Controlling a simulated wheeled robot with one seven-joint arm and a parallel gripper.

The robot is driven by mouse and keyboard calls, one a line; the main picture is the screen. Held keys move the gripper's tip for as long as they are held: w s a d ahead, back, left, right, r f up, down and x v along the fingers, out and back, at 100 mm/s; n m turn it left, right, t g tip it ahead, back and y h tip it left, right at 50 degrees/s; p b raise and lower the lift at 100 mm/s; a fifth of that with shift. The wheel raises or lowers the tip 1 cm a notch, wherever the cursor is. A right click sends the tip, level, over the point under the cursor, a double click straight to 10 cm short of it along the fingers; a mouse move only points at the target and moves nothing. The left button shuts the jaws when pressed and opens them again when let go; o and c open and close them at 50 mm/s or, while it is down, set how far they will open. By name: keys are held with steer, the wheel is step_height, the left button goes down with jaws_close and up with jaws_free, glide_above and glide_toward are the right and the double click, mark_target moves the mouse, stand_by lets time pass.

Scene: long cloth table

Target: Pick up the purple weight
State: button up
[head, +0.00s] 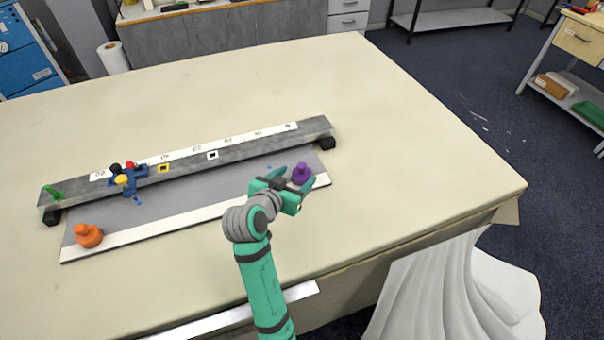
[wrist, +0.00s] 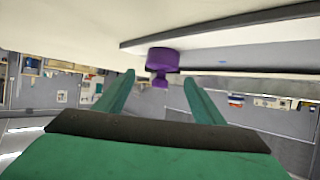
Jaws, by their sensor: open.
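The purple weight (head: 302,173) stands upright near the right end of the grey, white-edged board on the table. My gripper (head: 290,186) is at the weight, coming from the front. In the wrist view, which is upside down, the purple weight (wrist: 162,64) shows ahead between the two green fingers (wrist: 158,85). The fingers are spread wide, with visible gaps on both sides of the weight. The gripper is open and empty. In the head view one finger partly overlaps the weight's surroundings, and its exact depth is hard to tell.
A grey rail (head: 245,146) with a marked scale stands behind the weight on black feet. An orange weight (head: 88,236), a blue figure-like piece (head: 127,180) and a green piece (head: 53,192) are at the left. The cream table (head: 420,170) is clear on the right.

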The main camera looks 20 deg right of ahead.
mark_target(300, 171)
steer(key=shift+x, duration=2.8)
steer(key=shift+a, duration=0.1)
steer(key=c, duration=1.4)
steer(key=shift+r, duration=0.1)
jaws_close()
